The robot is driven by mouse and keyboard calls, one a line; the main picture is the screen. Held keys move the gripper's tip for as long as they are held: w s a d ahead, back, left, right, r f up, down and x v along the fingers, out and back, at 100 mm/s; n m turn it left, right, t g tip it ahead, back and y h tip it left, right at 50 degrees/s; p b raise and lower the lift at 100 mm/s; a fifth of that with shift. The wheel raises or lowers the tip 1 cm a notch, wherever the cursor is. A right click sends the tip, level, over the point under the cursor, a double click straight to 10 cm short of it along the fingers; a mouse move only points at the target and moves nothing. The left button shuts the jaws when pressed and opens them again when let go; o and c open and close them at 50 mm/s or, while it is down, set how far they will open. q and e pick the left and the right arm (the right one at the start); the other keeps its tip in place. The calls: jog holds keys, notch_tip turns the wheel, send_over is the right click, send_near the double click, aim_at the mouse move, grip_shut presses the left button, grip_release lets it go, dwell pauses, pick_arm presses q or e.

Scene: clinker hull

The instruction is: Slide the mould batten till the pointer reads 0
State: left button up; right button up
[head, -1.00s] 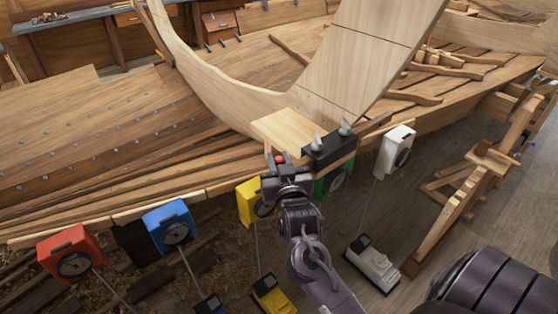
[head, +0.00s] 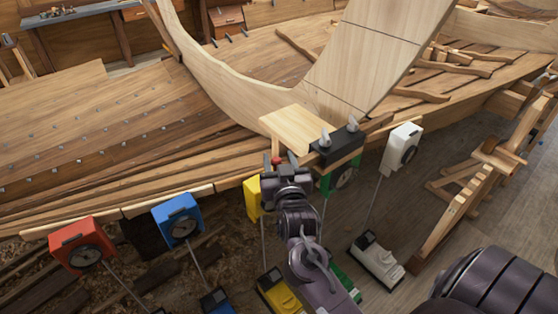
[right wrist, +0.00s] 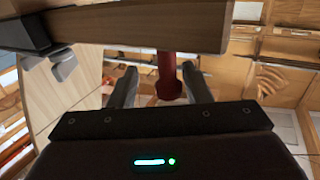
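A pale wooden board (head: 300,128), which may be the mould batten, lies at the hull edge beside a black clamp block (head: 338,146). A small red knob (head: 277,160) shows just below the board. My right gripper (head: 279,162) is at this knob. In the right wrist view my right gripper (right wrist: 160,90) has its fingers apart, with a red peg (right wrist: 168,78) between them, nearer the right finger. A wooden bar (right wrist: 140,28) crosses above the fingers. I cannot make out a pointer or its reading. My left gripper is out of view.
Dial gauges on stands line the hull's near edge: red (head: 82,246), blue (head: 178,219), yellow (head: 253,198), green (head: 344,178) and white (head: 402,147). My right arm passes between their rods. A wooden trestle (head: 465,207) stands at right; bare floor lies beside it.

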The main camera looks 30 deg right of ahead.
jog(key=shift+a, duration=0.25)
jog(key=shift+s+a, duration=0.15)
jog(key=shift+s, duration=0.15)
pick_arm(q)
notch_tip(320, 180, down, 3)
jog(key=b, duration=0.3)
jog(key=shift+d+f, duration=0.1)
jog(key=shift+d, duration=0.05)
pick_arm(e)
jog(key=v, duration=0.7)
